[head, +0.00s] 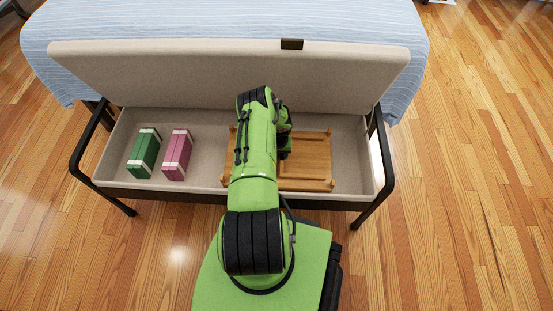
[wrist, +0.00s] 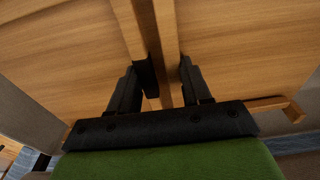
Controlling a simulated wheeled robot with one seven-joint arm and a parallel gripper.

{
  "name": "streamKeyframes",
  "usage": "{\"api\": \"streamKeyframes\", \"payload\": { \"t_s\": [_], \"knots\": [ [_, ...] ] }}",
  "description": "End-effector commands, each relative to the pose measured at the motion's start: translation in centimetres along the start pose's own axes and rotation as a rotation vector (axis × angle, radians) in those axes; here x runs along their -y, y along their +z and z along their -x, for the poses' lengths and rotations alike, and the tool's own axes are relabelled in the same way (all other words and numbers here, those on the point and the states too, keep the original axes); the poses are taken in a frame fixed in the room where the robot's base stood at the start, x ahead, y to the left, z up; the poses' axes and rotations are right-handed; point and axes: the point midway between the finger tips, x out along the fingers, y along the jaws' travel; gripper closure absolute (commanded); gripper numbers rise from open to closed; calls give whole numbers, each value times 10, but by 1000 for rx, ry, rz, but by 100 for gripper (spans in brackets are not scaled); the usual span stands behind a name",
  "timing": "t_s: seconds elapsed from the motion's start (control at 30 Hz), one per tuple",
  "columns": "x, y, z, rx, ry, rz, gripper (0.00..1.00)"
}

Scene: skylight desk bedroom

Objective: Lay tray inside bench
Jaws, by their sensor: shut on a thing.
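The bench (head: 215,72) stands with its padded lid raised, and its storage box is open. The wooden tray (head: 312,165) is in the right part of the box, low against the bench floor; whether it rests fully on the floor I cannot tell. My arm hides the tray's left-middle part. In the wrist view the tray (wrist: 235,45) fills most of the picture, and my gripper (wrist: 167,80) is shut on a raised wooden bar of it. In the head view my gripper is hidden behind my arm.
A green box (head: 144,152) and a pink box (head: 177,154) with white bands stand in the left part of the bench. Black armrests (head: 388,160) flank the bench at both ends. A bed with a blue striped cover (head: 230,22) is behind it. Wooden floor surrounds the bench.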

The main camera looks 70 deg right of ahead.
Motion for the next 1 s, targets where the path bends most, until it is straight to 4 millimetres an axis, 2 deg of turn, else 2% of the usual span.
{"api": "streamKeyframes", "payload": {
  "t_s": [0.1,0.17,0.47,0.5,0.6,0.67,0.9,1.0],
  "knots": [
    [0,3,-23,0,0,1,100],
    [0,3,-30,-1,0,0,100],
    [0,3,-31,-1,0,0,100],
    [0,5,-32,2,0,0,50],
    [0,4,-32,2,0,0,35],
    [0,4,-32,2,0,0,26],
    [0,4,-32,2,0,0,26],
    [0,3,-24,0,0,-1,26]
  ]
}}
